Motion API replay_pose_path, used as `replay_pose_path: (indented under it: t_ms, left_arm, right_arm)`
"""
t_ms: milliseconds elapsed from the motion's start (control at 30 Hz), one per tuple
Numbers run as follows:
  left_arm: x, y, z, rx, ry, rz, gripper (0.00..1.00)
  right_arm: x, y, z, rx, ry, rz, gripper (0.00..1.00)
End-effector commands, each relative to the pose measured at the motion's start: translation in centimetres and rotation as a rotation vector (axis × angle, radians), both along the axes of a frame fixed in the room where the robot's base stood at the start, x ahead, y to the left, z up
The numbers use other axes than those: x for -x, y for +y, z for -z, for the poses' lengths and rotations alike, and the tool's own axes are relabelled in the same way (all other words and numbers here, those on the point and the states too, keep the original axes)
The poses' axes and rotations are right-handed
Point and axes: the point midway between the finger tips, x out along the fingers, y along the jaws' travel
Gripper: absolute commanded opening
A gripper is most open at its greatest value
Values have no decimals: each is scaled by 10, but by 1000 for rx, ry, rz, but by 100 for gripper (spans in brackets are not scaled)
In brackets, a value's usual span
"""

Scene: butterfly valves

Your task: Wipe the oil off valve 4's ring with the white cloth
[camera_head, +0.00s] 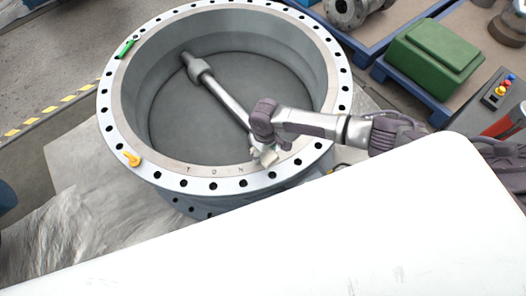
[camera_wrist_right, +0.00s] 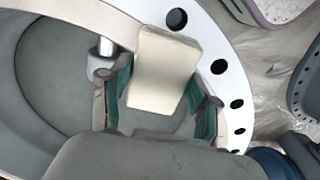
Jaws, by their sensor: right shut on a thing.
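A large butterfly valve (camera_head: 185,182) lies face up, with a pale bolt-holed flange around a grey ring; its number is not legible. The grey disc (camera_head: 215,120) and a metal shaft show inside. My right gripper (camera_head: 264,154) is at the near right part of the ring. It is shut on the white cloth (camera_wrist_right: 165,70), a cream folded pad between teal finger pads. In the wrist view the cloth overlaps the flange edge (camera_wrist_right: 208,50); I cannot tell whether it touches. No oil stands out clearly. My left gripper is out of view.
A green piece (camera_head: 126,48) and an orange piece (camera_head: 132,159) sit on the flange. A green box (camera_head: 432,58) stands on a blue pallet at upper right. A control box with coloured buttons (camera_head: 497,92) is at far right. A white surface fills the foreground.

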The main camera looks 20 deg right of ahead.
Motion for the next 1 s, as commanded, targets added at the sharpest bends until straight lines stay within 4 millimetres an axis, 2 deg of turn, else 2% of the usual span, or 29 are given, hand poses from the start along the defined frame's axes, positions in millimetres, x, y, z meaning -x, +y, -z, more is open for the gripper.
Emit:
replay_pose_path:
  t_ms: [33, 233, 867, 1000]
  left_arm:
    - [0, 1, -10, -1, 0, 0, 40]
    - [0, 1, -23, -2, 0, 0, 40]
    - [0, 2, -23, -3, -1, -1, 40]
    - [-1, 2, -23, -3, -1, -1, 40]
  right_arm:
    - [0, -2, -9, 0, 0, 1, 34]
    - [-1, -5, -21, 1, 0, 2, 34]
    - [-1, -6, -22, 0, 0, 3, 34]
    - [9, -4, -33, -2, 0, 35, 34]
